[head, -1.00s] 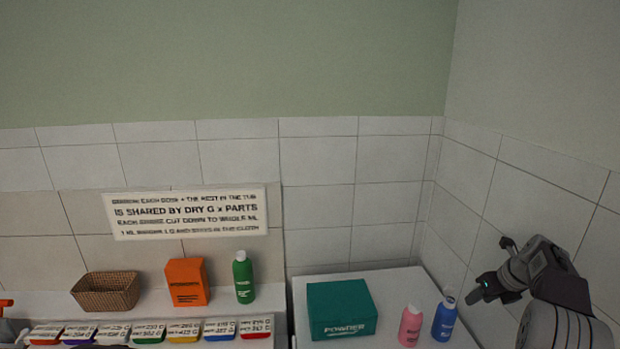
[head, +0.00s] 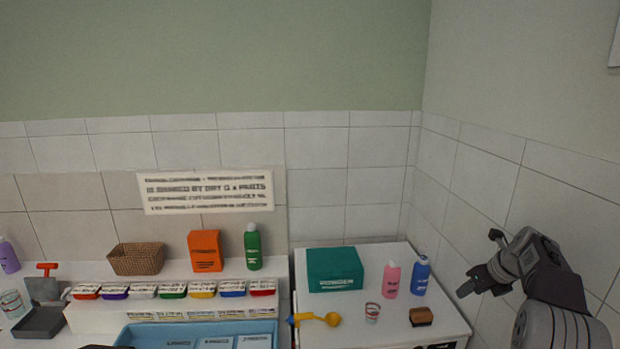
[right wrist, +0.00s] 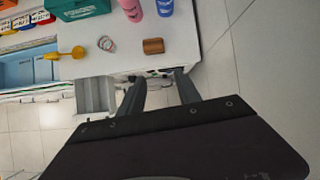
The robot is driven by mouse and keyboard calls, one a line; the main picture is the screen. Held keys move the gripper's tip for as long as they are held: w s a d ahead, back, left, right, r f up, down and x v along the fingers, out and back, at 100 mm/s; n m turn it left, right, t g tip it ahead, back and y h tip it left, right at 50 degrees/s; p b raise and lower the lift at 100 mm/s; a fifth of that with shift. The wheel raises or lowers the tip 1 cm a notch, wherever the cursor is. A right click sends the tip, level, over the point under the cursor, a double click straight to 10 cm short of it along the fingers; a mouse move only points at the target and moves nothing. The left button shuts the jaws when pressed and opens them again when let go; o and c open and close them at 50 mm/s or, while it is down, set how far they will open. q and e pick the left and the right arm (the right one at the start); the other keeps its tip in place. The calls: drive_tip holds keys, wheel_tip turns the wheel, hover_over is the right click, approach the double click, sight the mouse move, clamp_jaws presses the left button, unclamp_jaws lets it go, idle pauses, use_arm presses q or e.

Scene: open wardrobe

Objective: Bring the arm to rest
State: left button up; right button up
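My right arm comes in at the right of the head view. Its gripper (head: 470,288) hangs in the air just right of the white cabinet top (head: 445,325). In the right wrist view its two fingers (right wrist: 160,78) are apart, with nothing between them. The gripper touches no object that I can see. My left gripper does not show clearly in either view.
Left are a blue tray (head: 150,335) and several coloured-rim bins.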

drive_tip(key=w+a+f+n+b, duration=0.1)
drive_tip(key=w+a+f+b, duration=0.25)
drive_tip(key=a, duration=0.25)
drive_tip(key=s+a+f+n+g+y+b, duration=0.1)
drive_tip(key=s+a+f+n+b, duration=0.4)
drive_tip(key=a, duration=0.3)
drive_tip(key=s+a+f+n+g+b, duration=0.1)
drive_tip(key=s+a+f+n+b, duration=0.1)
drive_tip(key=s+a+f+b, duration=0.5)
use_arm(q)
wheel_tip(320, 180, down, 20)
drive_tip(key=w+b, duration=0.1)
drive_tip(key=b, duration=0.2)
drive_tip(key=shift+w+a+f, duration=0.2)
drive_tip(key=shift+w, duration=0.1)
use_arm(e)
drive_tip(key=s+a+f+n+g, duration=0.1)
drive_tip(key=s+a+f+n, duration=0.1)
drive_tip(key=s+f+n, duration=0.6)
drive_tip(key=s+a+f+n+g+h, duration=0.1)
drive_tip(key=s+f+n, duration=0.7)
drive_tip(key=n, duration=0.9)
drive_tip(key=s+a, duration=0.1)
drive_tip(key=s, duration=0.1)
drive_tip(key=shift+s+a+f+n+g+h, duration=0.3)
drive_tip(key=shift+s+a+f+n+g, duration=0.05)
drive_tip(key=shift+s+n+g, duration=0.05)
